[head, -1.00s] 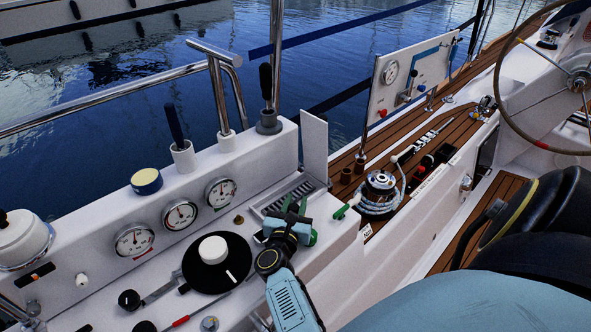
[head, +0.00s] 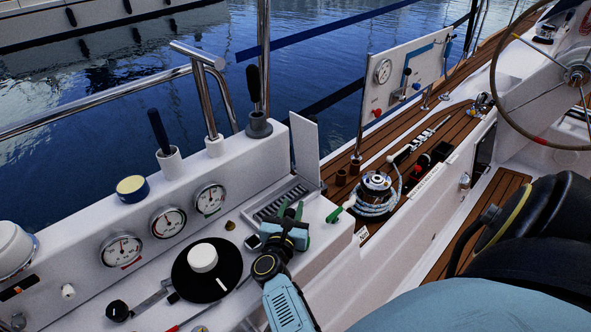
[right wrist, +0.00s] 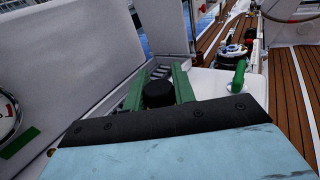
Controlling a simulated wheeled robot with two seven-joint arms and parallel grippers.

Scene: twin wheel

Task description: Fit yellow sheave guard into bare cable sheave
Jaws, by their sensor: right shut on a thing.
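My right gripper (head: 292,212) is over the right part of the white console, near a slotted vent. Its green fingers (right wrist: 158,88) are closed about a short black round piece (right wrist: 158,94), seen in the right wrist view. The piece's lower part is hidden by the gripper body. A round piece with a pale yellow top and dark blue side (head: 132,188) sits on the console's upper ledge at left. I cannot tell whether it is the yellow sheave guard. I cannot make out a bare cable sheave for certain. My left gripper is not in view.
A black disc with a white knob (head: 203,258) lies left of my right gripper. A green-handled lever (head: 335,214) is close on its right. A rope-wrapped winch (head: 375,200) stands farther right. An upright white panel (head: 305,150) rises behind the vent (head: 277,200).

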